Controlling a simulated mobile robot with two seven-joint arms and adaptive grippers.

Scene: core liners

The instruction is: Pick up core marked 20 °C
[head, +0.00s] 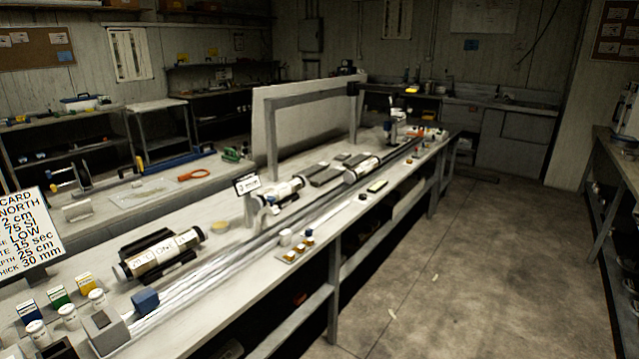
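A core (165,255) lies on the near left part of the long bench (235,285). It is a cylinder with a white label and dark end bands, and its label seems to read 20 °C, with more print too small to read surely. It lies tilted across the picture, with dark supports beside it. A second labelled core (283,190) lies farther along the bench, and a third (361,169) lies beyond that. Their labels are too small to read. Neither of my grippers is in view.
A card sign (28,225) stands at the left edge. Small boxes and white jars (68,315) crowd the near end. A blue block (145,300) sits by the long rails. A metal frame (272,140) rises over the bench. The floor (450,270) at the right is open.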

